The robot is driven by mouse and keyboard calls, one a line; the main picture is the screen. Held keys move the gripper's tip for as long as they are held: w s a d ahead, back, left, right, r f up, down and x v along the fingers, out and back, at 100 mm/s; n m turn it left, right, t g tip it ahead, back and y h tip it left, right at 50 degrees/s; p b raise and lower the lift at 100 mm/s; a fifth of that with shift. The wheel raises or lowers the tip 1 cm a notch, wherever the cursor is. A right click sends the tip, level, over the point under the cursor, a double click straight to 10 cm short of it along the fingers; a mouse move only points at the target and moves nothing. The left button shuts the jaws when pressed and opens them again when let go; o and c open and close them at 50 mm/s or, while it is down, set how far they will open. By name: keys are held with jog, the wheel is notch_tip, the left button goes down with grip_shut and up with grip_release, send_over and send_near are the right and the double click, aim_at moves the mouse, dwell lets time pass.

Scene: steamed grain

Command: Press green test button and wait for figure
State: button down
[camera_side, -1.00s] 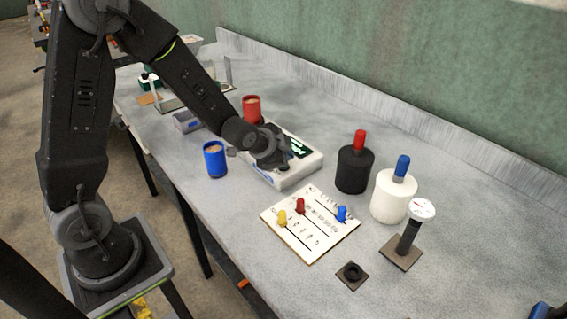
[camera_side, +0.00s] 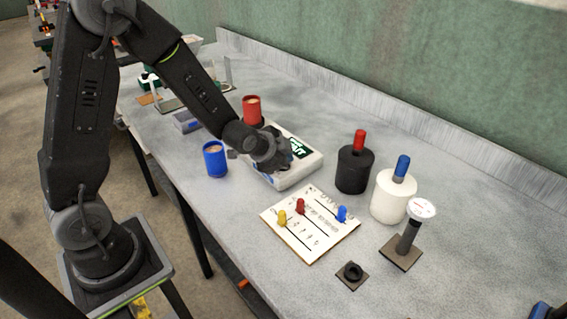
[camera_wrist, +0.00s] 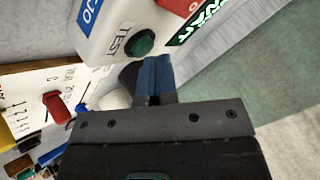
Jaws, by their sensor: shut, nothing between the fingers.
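The white tester (camera_side: 312,166) stands on the bench, partly hidden by my gripper (camera_side: 277,160) in the side view. In the wrist view its green button (camera_wrist: 140,42) sits beside the printed word TEST. My gripper (camera_wrist: 155,68) is shut and empty, with blue fingertips just below and right of the button. I cannot tell whether they touch it. The tester's display (camera_wrist: 207,17) shows green letters that read WAIT, and part of this display (camera_side: 300,148) shows in the side view.
A blue cup (camera_side: 215,160) and a red cup (camera_side: 252,110) of grain stand near the tester. A board with coloured pegs (camera_side: 318,240), a black jar (camera_side: 354,171), a white jar (camera_side: 388,200) and a round-topped stand (camera_side: 408,240) are to the right. The front-right bench is mostly clear.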

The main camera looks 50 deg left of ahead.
jog(key=shift+r, duration=0.8)
jog(key=shift+r, duration=2.55)
